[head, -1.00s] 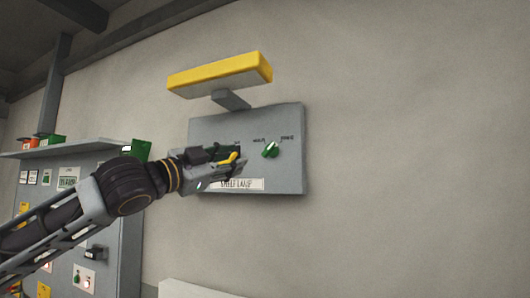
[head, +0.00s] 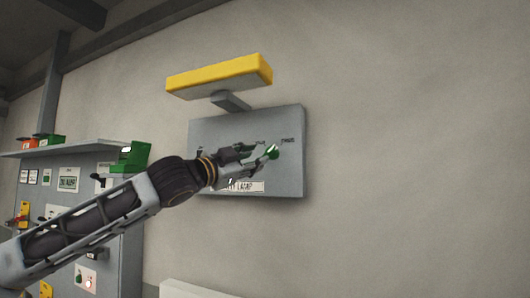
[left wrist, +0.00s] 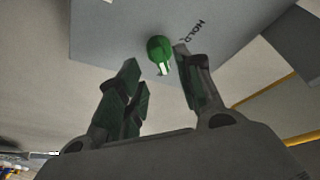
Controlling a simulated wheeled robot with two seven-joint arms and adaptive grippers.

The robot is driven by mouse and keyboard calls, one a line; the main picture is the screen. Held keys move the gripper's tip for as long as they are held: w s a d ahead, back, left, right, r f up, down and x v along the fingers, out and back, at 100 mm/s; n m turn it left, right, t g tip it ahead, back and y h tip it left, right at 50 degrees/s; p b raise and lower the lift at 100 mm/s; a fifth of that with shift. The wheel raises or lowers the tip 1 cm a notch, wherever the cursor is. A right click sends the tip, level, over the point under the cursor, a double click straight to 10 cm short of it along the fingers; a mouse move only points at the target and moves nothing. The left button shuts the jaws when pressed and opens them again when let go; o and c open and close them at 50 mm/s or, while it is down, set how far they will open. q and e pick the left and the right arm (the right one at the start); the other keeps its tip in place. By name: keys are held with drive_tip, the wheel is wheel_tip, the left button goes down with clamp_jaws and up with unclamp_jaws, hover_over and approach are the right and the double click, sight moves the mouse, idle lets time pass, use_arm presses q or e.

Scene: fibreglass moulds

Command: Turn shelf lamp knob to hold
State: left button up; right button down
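The green knob (head: 272,152) sits on the right part of the grey shelf lamp panel (head: 289,177), below small printed labels. It also shows in the left wrist view as a round green knob (left wrist: 158,48) with a pale mark, near the word HOLD (left wrist: 189,31). My left gripper (head: 264,153) reaches in from the left and is at the knob. In the left wrist view the fingers of the left gripper (left wrist: 157,58) are spread, with the knob between and just beyond their tips. I cannot tell whether a finger touches it. My right gripper is out of view.
A yellow-topped lamp (head: 220,76) juts from the wall above the panel. At the left, a shelf (head: 75,149) with green and orange bins stands over another control board (head: 120,230). The wall to the right is bare.

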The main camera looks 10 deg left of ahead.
sight(265, 154)
use_arm(q)
drive_tip(key=shift+p+x, duration=0.8)
drive_tip(key=shift+x, duration=2.15)
drive_tip(key=shift+c, duration=0.3)
drive_tip(key=c, duration=0.6)
drive_tip(key=shift+o, duration=0.2)
